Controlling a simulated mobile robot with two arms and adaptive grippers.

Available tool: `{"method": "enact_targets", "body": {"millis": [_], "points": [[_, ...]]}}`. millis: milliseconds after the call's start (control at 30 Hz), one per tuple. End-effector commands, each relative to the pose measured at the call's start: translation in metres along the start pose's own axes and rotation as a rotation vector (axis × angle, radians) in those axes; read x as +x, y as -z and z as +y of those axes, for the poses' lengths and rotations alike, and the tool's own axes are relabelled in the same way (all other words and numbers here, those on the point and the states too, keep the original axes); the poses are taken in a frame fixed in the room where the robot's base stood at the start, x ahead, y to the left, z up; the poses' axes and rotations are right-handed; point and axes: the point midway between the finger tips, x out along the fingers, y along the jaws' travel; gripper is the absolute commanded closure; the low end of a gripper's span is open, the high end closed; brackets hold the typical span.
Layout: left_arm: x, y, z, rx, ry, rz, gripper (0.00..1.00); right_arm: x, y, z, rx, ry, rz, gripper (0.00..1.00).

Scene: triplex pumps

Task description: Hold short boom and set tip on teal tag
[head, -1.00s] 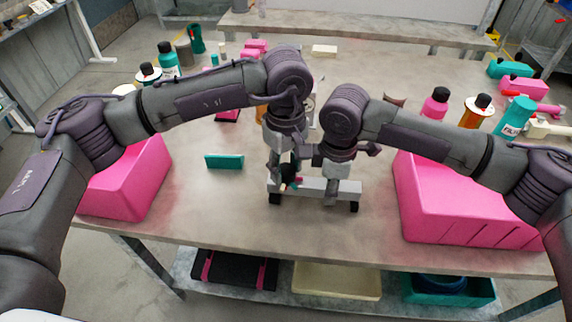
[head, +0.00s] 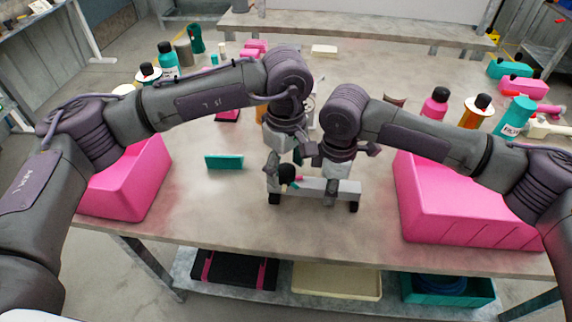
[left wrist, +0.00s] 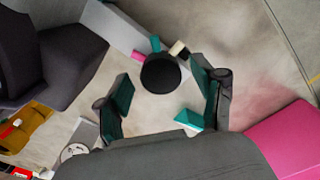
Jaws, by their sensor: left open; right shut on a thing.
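A grey bar (head: 318,188) on black feet stands near the table's front. At its left end is a round black knob (head: 287,172) with small coloured pieces around it. The left wrist view shows the knob (left wrist: 160,74) with a teal tag (left wrist: 155,44), a pink tag (left wrist: 138,57) and a cream piece (left wrist: 179,49) at its rim. I cannot tell which part is the boom. My left gripper (head: 284,160) is open above the knob; its fingers (left wrist: 163,98) are apart and empty. My right gripper (head: 335,184) is shut on the grey bar; its fingertips are partly hidden.
A teal block (head: 224,162) lies left of the bar. Pink bins flank the work area, left (head: 132,182) and right (head: 455,215). Bottles (head: 436,103) stand at the back right, others at the back left. The table between bar and left bin is mostly clear.

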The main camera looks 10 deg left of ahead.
Motion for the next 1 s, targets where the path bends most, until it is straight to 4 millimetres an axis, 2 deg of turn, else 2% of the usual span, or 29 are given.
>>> {"method": "enact_targets", "body": {"millis": [167, 267, 700, 833, 1000], "points": [[-0.004, 0.0, 0.0, 0.0, 0.0, 0.001, 0.32, -0.001, 0.0, 0.0, 0.0, -0.001, 0.001, 1.0], [-0.015, 0.0, 0.001, 0.0, -0.001, 0.0, 0.32, -0.001, 0.0, 0.0, 0.001, -0.001, 0.001, 1.0], [-0.102, 0.0, 0.001, 0.0, -0.002, 0.001, 0.32, -0.001, 0.0, 0.001, 0.001, -0.001, 0.001, 1.0], [-0.115, 0.001, 0.001, 0.0, 0.0, 0.0, 0.32, -0.001, 0.0, 0.001, 0.001, -0.001, 0.001, 1.0], [-0.12, 0.0, 0.0, 0.0, 0.001, -0.001, 0.32, -0.001, 0.0, 0.001, 0.001, -0.001, 0.001, 1.0]]}}
